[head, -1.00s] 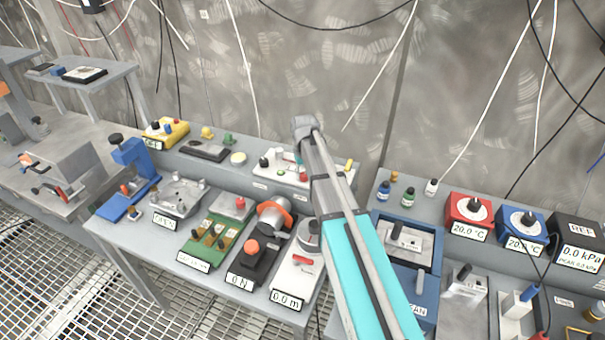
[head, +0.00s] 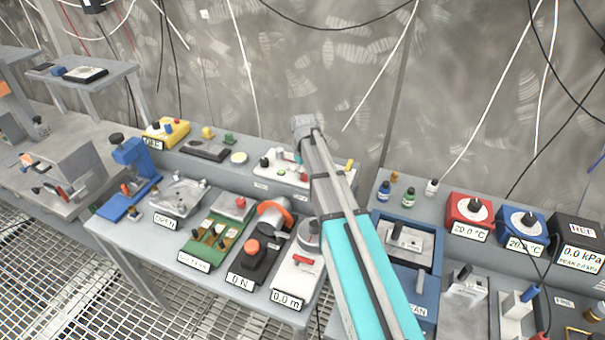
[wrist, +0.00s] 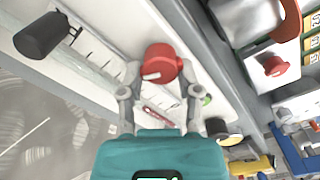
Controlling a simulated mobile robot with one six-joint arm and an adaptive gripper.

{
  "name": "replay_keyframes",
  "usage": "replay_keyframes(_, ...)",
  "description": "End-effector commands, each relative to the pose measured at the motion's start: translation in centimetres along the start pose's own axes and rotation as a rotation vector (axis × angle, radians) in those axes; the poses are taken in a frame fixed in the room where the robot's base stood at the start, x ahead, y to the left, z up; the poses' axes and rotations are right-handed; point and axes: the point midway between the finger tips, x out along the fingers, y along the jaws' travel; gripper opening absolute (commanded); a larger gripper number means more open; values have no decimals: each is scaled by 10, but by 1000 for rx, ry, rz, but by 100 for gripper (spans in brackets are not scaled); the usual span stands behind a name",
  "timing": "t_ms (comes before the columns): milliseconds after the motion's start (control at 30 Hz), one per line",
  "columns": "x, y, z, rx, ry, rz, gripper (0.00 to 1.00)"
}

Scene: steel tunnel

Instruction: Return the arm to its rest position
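The knob is on a white panel (wrist: 125,20). I cannot tell whether the fingertips touch it. In the head view, my arm (head: 345,235) reaches forward over the bench, and its grey wrist is above the back shelf.
Below my arm are a black box with an orange knob (head: 252,247) and a white unit (head: 297,277). Blue and red dial boxes (head: 468,217) stand at right. Cables hang along the wall behind.

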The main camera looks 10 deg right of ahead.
Motion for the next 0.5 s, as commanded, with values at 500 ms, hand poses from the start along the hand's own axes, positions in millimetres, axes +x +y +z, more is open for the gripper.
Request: replay_keyframes(500,0,0,2,1,-5,-1,76)
